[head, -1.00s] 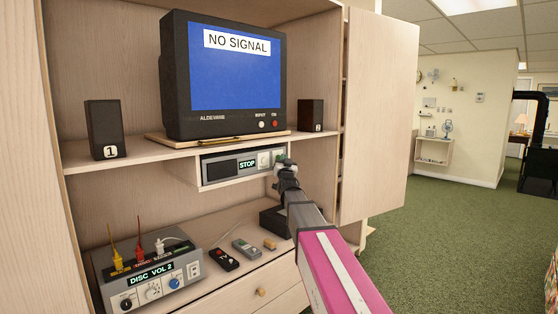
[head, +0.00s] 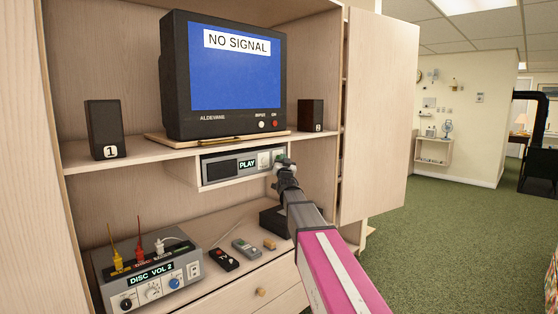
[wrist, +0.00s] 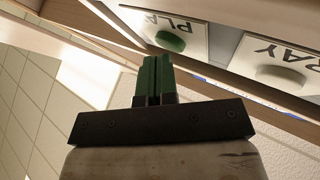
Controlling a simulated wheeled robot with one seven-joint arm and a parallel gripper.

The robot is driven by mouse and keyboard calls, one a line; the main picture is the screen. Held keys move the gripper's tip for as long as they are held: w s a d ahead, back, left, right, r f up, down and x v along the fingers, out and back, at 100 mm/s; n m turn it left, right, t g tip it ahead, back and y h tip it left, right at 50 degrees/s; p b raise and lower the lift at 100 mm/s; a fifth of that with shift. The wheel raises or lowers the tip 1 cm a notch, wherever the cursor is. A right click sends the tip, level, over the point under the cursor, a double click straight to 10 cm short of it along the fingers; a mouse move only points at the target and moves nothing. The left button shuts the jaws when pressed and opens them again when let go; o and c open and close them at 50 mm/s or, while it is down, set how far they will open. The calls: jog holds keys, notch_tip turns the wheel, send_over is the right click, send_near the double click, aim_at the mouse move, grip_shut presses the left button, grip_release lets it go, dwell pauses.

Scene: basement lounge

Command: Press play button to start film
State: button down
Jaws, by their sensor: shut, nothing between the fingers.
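The disc player (head: 219,167) sits under the shelf below the television, and its small display reads PLAY. In the wrist view its green play button (wrist: 171,39) shows upside down on a white plate lettered "PLA", the rest cut off. A pale button (wrist: 280,76) on a plate ending "RAY" is beside it. My gripper (head: 280,160) is at the right end of the player's front. In the wrist view its green fingers (wrist: 154,62) are shut and empty, close to the play button; I cannot tell if they touch it. The television (head: 235,80) shows NO SIGNAL on blue.
Speakers 1 (head: 105,130) and 2 (head: 311,115) flank the television. A grey box (head: 150,278) labelled DISC VOL 2, with coloured plugs, stands on the lower shelf near remotes (head: 223,259). An open cabinet door (head: 380,110) is right of my arm. Green carpet lies clear beyond.

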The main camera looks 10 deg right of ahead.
jog(key=shift+s+d, duration=0.15)
jog(key=shift+s, duration=0.05)
jog(key=s+d, duration=0.3)
jog(key=s, duration=0.2)
jog(key=shift+d, duration=0.25)
dwell(0.4)
dwell(0.3)
jog(key=s+f+n+g, duration=0.1)
jog(key=s+f+g, duration=0.3)
jog(key=f, duration=0.7)
jog(key=s+a+f+g, duration=0.1)
jog(key=s+f+g, duration=0.25)
jog(key=f, duration=0.65)
jog(key=s+f+n+g, duration=0.1)
jog(key=s+f+g, duration=0.3)
jog(key=f, duration=0.7)
jog(key=s+f+g, duration=0.6)
jog(key=s+f, duration=0.2)
jog(key=s, duration=0.3)
jog(key=s+f+n+g, duration=0.1)
jog(key=s+f+g, duration=0.5)
jog(key=s, duration=0.5)
notch_tip(320, 180, down, 2)
jog(key=shift+s+a+f+y, duration=0.1)
jog(key=shift+s+a+y, duration=0.1)
jog(key=shift+s+y, duration=0.2)
